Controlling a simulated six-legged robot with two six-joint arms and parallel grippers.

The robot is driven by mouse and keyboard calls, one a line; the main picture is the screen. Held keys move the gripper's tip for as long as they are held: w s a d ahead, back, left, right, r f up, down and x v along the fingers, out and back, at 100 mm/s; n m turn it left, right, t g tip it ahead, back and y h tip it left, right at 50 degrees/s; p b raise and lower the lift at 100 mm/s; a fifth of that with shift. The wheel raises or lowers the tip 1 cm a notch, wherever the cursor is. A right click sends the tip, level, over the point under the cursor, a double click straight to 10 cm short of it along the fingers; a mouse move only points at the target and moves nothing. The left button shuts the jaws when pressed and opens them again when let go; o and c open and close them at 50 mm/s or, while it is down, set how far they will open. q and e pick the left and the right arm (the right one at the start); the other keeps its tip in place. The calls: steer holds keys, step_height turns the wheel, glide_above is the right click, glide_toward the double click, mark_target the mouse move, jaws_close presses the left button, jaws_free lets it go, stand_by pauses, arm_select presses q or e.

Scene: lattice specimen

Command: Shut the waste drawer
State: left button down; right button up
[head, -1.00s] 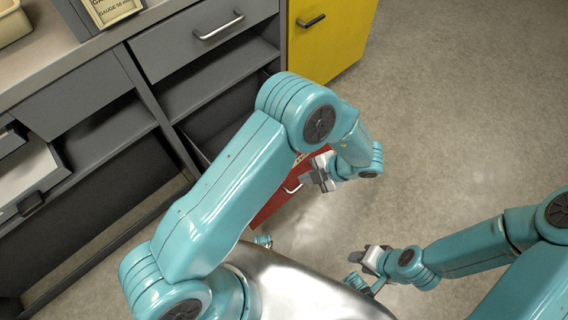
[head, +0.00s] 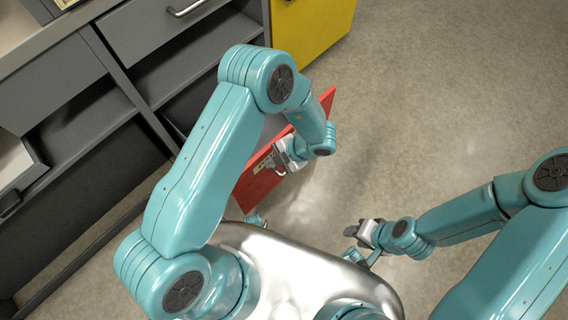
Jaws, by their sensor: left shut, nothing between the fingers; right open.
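A red drawer front (head: 262,178), which I take to be the waste drawer, stands out from the grey cabinet at a low level. A pale label and a metal handle show on it. My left arm hides part of the front and most of the space behind it. My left gripper (head: 284,156) is shut and empty, at the red front close to the handle; I cannot tell whether it touches. My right gripper (head: 362,236) is open and empty, low over the floor to the right of the red front.
The grey cabinet (head: 66,84) with drawers and open bays fills the left side. A white drawer (head: 20,165) stands out at the far left. A yellow cabinet door (head: 312,35) is at the top. The floor (head: 450,90) on the right is clear.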

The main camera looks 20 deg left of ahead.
arm_select(q)
steer(key=shift+w+a, duration=0.3)
steer(key=shift+a, duration=0.25)
arm_select(e)
steer(key=shift+f, duration=0.1)
